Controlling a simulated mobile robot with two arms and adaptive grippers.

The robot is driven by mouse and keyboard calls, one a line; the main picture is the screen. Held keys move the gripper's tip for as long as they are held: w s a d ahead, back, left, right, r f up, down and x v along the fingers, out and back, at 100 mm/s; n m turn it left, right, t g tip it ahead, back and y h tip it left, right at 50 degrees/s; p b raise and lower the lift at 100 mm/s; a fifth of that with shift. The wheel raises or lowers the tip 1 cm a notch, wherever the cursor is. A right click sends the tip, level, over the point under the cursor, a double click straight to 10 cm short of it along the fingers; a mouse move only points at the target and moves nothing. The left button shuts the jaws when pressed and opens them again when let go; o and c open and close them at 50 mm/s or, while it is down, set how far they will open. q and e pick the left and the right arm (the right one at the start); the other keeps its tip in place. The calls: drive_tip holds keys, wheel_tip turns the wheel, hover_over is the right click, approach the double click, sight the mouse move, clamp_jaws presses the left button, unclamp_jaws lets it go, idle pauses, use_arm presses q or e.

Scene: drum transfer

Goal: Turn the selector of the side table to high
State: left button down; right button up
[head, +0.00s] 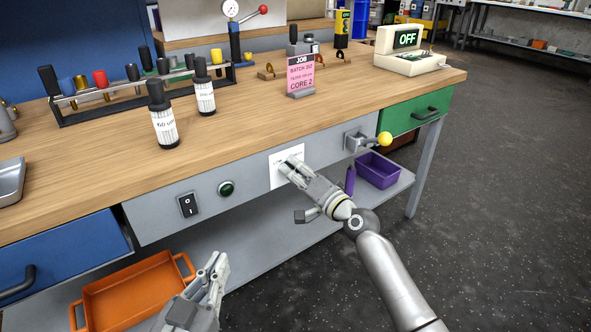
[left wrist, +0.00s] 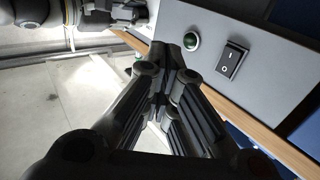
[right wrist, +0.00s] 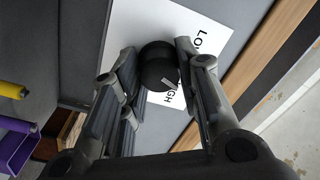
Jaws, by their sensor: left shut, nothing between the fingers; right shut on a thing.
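The selector is a round black knob (right wrist: 160,68) with a short white mark, on a white label (right wrist: 130,25) on the side table's grey front panel. The letters "LO" and "GH" show beside it; the rest is hidden. The white mark lies on the side towards "GH". My right gripper (head: 287,166) is shut on the knob, one finger on either side. In the head view the gripper hides the knob, and the label (head: 275,178) shows behind. My left gripper (head: 217,262) is shut and empty, low in front of the panel; it also shows in the left wrist view (left wrist: 165,60).
On the panel are a black rocker switch (head: 187,205), a green button (head: 226,188) and a yellow-knobbed lever (head: 384,139). An orange tray (head: 135,290) and a purple bin (head: 378,170) sit on the lower shelf. Bottles and a pink job card (head: 300,75) stand on top.

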use_arm(q)
wheel_tip(320, 180, down, 8)
drive_tip(key=s+a+g+y+p, duration=0.1)
drive_tip(key=s+g, duration=0.1)
drive_tip(key=g, duration=0.3)
drive_tip(key=shift+s+a+r+p, duration=0.15)
drive_tip(key=shift+s+a+p, duration=0.15)
drive_tip(key=shift+s+a, duration=0.1)
use_arm(e)
drive_tip(key=shift+f+m, duration=0.15)
drive_tip(key=shift+m, duration=2.75)
drive_tip(key=o, duration=1)
drive_tip(key=shift+d, duration=0.1)
drive_tip(key=v, duration=1.2)
